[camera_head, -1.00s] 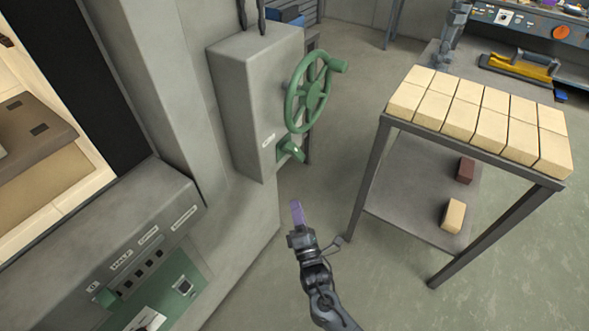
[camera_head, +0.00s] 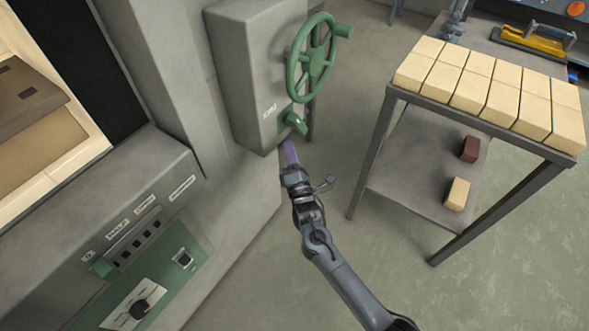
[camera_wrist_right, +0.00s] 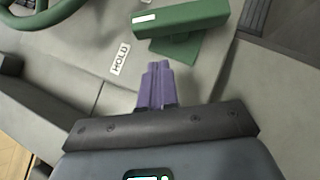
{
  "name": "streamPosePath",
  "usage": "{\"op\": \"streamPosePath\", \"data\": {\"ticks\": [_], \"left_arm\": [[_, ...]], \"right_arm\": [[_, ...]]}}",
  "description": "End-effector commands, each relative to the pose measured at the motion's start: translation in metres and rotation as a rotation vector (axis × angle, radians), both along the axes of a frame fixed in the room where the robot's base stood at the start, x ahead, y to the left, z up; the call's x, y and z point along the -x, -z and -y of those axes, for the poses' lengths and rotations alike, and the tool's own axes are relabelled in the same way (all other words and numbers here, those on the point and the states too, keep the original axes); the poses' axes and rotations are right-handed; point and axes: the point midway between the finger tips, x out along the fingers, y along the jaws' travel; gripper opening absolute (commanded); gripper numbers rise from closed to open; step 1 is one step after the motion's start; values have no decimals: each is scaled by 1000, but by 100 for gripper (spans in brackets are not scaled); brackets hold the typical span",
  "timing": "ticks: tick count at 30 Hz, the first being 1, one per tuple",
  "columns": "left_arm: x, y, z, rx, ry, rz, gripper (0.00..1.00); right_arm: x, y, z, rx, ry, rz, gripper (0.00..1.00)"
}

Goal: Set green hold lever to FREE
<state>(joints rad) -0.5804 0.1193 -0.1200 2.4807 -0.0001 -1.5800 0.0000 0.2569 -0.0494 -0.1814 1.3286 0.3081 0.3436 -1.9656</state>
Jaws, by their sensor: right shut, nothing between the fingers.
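The green hold lever (camera_head: 293,121) sticks out from the side of the grey box under the green handwheel. In the right wrist view the lever (camera_wrist_right: 182,20) is large at the top, with a small label reading HOLD (camera_wrist_right: 121,58) on the grey panel left of it. My right gripper (camera_head: 290,150) has purple fingertips just below the lever, apart from it in the head view. In the wrist view its purple fingers (camera_wrist_right: 157,84) are together and empty, pointing up towards the lever's underside. My left gripper is not in view.
The green handwheel (camera_head: 311,58) is mounted on the grey box (camera_head: 250,70) above the lever. A metal table (camera_head: 378,150) with cream bricks (camera_head: 490,85) stands to the right. A control panel (camera_head: 150,260) is at lower left. Open floor lies between.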

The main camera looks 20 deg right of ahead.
Motion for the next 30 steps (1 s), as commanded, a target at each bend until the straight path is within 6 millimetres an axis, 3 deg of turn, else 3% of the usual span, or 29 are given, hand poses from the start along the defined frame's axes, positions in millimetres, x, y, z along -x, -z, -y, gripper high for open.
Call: {"op": "streamPosePath", "data": {"ticks": [10, 25, 30], "left_arm": [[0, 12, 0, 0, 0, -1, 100], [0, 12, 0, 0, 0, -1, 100], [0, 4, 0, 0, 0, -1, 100]], "right_arm": [[-20, -18, 26, 1, 0, 0, 0], [-22, -22, 30, 0, 0, -1, 0], [-21, -25, 34, -12, 6, -10, 0]]}}
